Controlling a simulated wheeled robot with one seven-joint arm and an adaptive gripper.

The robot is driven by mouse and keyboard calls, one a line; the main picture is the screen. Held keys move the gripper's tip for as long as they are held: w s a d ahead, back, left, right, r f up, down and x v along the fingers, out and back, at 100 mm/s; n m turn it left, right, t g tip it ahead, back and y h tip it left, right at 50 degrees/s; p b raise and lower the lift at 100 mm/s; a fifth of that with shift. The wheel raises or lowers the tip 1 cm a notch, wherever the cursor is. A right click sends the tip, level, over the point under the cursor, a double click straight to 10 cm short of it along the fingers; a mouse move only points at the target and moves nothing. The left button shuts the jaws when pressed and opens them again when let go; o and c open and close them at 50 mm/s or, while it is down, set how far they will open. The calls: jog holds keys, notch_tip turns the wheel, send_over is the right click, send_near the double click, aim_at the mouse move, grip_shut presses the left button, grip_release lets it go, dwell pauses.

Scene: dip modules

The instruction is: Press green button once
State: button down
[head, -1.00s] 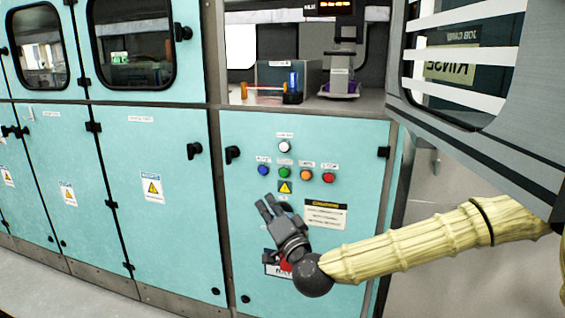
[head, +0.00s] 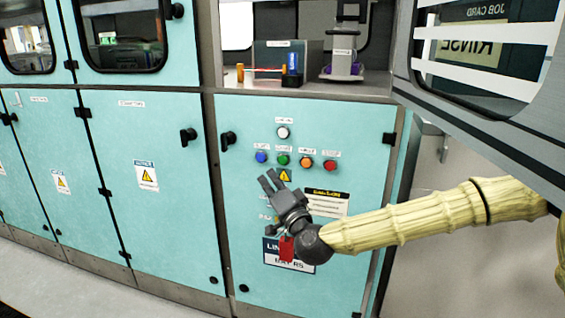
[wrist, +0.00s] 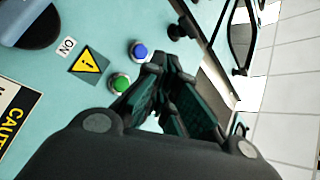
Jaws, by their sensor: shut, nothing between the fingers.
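The green button (head: 283,160) sits in a row on the teal cabinet door, between a blue button (head: 261,157) on its left and an orange one (head: 305,162) on its right. My gripper (head: 273,180) is shut and empty, just below the green button in the head view, pointing up at the row. In the wrist view the green button (wrist: 121,83) shows just left of my gripper (wrist: 168,75), with the blue button (wrist: 139,50) above it. The fingers partly cover the green button's surround there. I cannot tell whether they touch the panel.
A red button (head: 329,165) is at the row's right end and a white button (head: 283,132) is above the row. A yellow warning label (head: 284,176) lies below the green button. A black door handle (head: 228,140) sticks out at left.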

jog(key=shift+w+d+b, duration=0.1)
jog(key=shift+w+d, duration=0.2)
jog(key=shift+w, duration=0.7)
jog(key=shift+w+d+b, duration=0.15)
jog(key=shift+w+d, duration=0.2)
jog(key=shift+w, duration=0.6)
jog(key=shift+w+d+b, duration=0.1)
jog(key=shift+w+d, duration=0.2)
jog(key=shift+w, duration=0.7)
jog(key=shift+w, duration=0.1)
jog(key=shift+w+d, duration=0.1)
jog(key=shift+w, duration=0.2)
jog(key=shift+w+d, duration=0.15)
jog(key=shift+w, duration=0.25)
dwell(0.3)
jog(key=shift+s, duration=0.1)
jog(key=shift+s+a, duration=0.25)
jog(key=shift+s, duration=0.45)
jog(key=shift+s, duration=0.1)
jog(key=shift+s+a, duration=0.25)
jog(key=shift+s, duration=0.5)
jog(key=shift+s+a, duration=0.25)
jog(key=shift+s, duration=0.55)
jog(key=shift+s+a, duration=0.25)
jog(key=shift+s, duration=0.5)
